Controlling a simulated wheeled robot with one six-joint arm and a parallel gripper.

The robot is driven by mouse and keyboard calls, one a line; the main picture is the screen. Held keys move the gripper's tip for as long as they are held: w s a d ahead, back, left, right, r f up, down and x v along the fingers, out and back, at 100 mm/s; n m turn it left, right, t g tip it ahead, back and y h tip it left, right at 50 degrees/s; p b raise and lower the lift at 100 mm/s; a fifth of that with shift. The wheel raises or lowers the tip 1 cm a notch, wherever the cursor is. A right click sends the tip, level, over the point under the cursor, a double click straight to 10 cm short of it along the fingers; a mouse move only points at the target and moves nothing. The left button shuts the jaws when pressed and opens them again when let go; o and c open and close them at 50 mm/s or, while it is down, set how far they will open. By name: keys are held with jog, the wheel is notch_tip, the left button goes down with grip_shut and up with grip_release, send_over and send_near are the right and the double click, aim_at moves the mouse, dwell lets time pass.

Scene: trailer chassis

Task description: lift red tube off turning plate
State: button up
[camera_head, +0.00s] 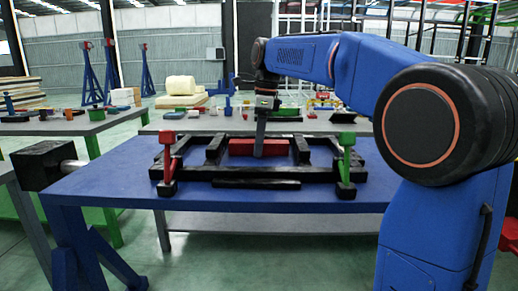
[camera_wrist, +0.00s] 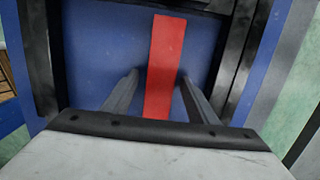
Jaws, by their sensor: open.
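The red tube (camera_head: 240,147) is a long, square-edged red bar lying inside the black chassis frame (camera_head: 205,171) on the blue table. My gripper (camera_head: 259,154) points down over it and hides a strip of its middle in the head view. In the wrist view the red tube (camera_wrist: 168,45) runs lengthwise between the two grey fingers of my gripper (camera_wrist: 159,76). The fingers are apart, one on each side, with blue surface showing beside the tube. I cannot tell whether the fingers reach below its top. I cannot make out a separate turning plate.
A red post (camera_head: 169,165) and a green post (camera_head: 346,160) stand on the frame's left and right ends. Black beams flank the tube. A black block (camera_head: 42,165) sits at the table's left. Grey tables with small parts stand behind.

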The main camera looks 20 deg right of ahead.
grip_shut()
jog(key=shift+r, duration=0.1)
